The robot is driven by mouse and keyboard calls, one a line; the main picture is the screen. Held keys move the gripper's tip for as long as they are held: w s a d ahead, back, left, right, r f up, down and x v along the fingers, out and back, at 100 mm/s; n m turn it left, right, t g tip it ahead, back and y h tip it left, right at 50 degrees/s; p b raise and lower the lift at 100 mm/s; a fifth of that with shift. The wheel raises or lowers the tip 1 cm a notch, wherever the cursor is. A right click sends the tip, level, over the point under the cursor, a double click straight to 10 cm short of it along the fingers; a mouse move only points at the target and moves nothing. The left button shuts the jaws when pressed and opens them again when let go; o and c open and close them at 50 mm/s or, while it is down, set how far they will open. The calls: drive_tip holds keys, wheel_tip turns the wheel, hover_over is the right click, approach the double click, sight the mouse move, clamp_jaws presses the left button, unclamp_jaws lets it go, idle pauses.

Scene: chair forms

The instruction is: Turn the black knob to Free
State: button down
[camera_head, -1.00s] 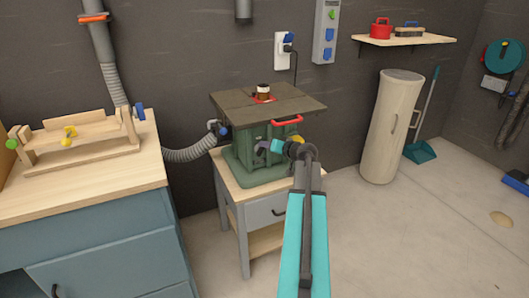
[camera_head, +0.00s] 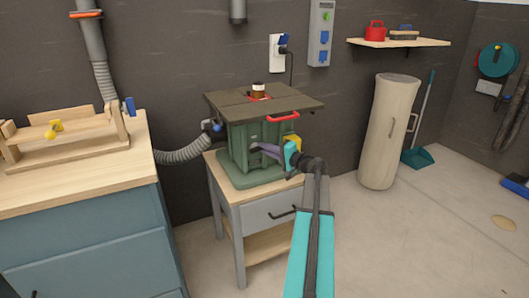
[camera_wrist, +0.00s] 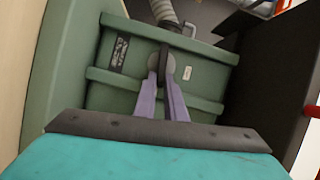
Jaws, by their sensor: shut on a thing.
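The black knob (camera_wrist: 164,60) sits on a grey disc on the green side of the router table's housing (camera_wrist: 210,90). In the wrist view the two purple fingers of my gripper (camera_wrist: 163,78) are on either side of its lower part and shut on it. The labels (camera_wrist: 118,52) beside it are too small to read. In the head view my gripper (camera_head: 258,148) reaches the green housing (camera_head: 240,140) under the dark tabletop (camera_head: 225,103).
The machine stands on a small wooden-topped cabinet (camera_head: 232,192). A red handle (camera_head: 283,117) sticks out from the tabletop's front edge, close above my arm. A grey hose (camera_head: 182,155) joins at the left, near a workbench (camera_head: 70,185). Floor at right is largely clear.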

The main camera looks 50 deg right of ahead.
drive_tip(key=shift+w+a+f+m+t+b, duration=0.2)
drive_tip(key=shift+a+m+t+b, duration=0.1)
drive_tip(key=shift+m, duration=0.4)
drive_tip(key=c, duration=1.8)
unclamp_jaws()
drive_tip(key=shift+d+f, duration=0.1)
drive_tip(key=shift+s+d, duration=0.1)
drive_tip(key=shift+s, duration=0.05)
drive_tip(key=s+p, duration=0.1)
drive_tip(key=s, duration=1.2)
drive_tip(key=shift+s, duration=0.35)
